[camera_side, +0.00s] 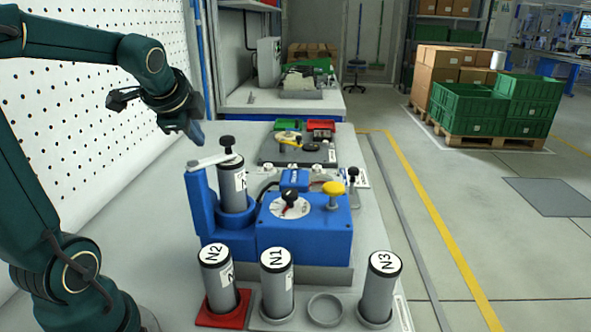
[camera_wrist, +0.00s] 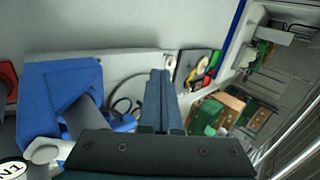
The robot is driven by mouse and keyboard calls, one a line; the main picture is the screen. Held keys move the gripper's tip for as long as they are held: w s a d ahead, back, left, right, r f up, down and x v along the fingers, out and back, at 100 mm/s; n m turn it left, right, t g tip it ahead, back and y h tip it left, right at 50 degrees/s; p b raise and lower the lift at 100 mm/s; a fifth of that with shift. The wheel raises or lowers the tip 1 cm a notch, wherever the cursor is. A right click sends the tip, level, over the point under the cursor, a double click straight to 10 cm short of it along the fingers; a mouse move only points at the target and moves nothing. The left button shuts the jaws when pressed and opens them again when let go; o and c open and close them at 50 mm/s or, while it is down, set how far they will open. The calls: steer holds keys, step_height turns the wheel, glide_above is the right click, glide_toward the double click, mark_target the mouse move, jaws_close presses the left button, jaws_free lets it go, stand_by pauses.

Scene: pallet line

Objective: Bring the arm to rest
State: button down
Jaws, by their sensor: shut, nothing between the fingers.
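My gripper (camera_side: 195,137) hangs above the table at the left, up and to the left of the blue fixture (camera_side: 305,228), apart from everything. Its fingers point down in the side view. In the wrist view the fingers (camera_wrist: 160,75) lie together with nothing between them. A grey cylinder (camera_side: 233,187) with a black knob stands upright in the blue holder (camera_side: 203,207), with a pale lever across its top. The blue fixture shows partly in the wrist view (camera_wrist: 62,82), behind the gripper body.
Grey cylinders N2 (camera_side: 219,282), N1 (camera_side: 277,284) and N3 (camera_side: 380,287) stand at the front, N2 on a red base. An empty ring (camera_side: 325,308) sits between N1 and N3. A pegboard wall (camera_side: 95,110) is at the left. Green and red trays (camera_side: 320,126) lie farther back.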

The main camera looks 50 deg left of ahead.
step_height(320, 180, up, 5)
steer(key=s+d+m+t+y, duration=0.1)
steer(key=d+m+t+y, duration=0.1)
steer(key=d+m, duration=0.15)
steer(key=s+d+f+g+h, duration=0.2)
steer(key=s+d+f+g, duration=0.25)
steer(key=s, duration=0.35)
steer(key=d+f+n+t+h, duration=0.1)
steer(key=d+f+n+h, duration=0.2)
steer(key=d+n, duration=0.2)
steer(key=d+f+n+t+h, duration=0.1)
steer(key=d+f+n+h, duration=0.2)
steer(key=d+n, duration=0.3)
steer(key=shift+s+d, duration=0.2)
steer(key=shift+d, duration=0.85)
steer(key=shift+n+t, duration=0.25)
